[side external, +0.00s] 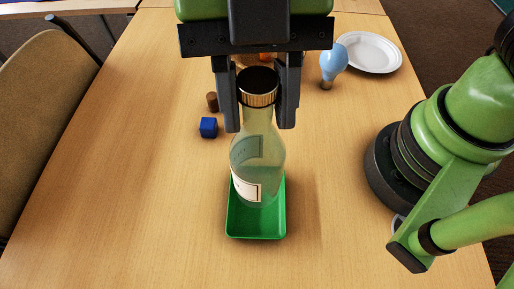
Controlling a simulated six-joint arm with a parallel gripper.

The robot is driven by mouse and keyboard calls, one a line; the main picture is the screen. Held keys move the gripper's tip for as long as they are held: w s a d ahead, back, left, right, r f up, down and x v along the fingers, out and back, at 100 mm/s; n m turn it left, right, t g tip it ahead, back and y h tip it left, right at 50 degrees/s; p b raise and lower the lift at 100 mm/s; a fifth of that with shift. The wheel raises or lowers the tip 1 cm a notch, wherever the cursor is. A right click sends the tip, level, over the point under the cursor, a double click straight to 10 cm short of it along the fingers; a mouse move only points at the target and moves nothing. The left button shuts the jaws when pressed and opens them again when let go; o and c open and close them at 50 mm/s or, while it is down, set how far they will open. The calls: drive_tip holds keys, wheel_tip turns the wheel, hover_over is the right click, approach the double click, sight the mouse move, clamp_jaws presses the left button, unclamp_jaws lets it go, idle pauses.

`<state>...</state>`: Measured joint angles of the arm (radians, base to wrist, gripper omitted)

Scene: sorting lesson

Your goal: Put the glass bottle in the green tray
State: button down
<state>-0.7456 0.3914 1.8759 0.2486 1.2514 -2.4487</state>
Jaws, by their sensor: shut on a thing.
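The glass bottle (258,158) is pale, see-through and upright, with a dark cap, a gold band and a label. My gripper (259,118) points down and is shut on the bottle near its neck, one finger on each side. The green tray (256,227) lies on the table below the bottle. The bottle overlaps the back part of the tray in this view. I cannot tell whether the bottle's base touches the tray or hangs above it.
A blue cube (208,127) and a small brown cylinder (212,102) stand left of the bottle. A light blue bulb (333,64) and a white plate (371,52) are at the back right. An orange thing behind my gripper is mostly hidden. The table's left and front are clear.

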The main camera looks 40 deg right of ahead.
sight(257, 146)
wheel_tip(257, 146, down, 7)
drive_tip(key=shift+r, duration=0.15)
idle(0.4)
drive_tip(key=c, duration=0.8)
unclamp_jaws()
drive_tip(key=shift+w, duration=0.1)
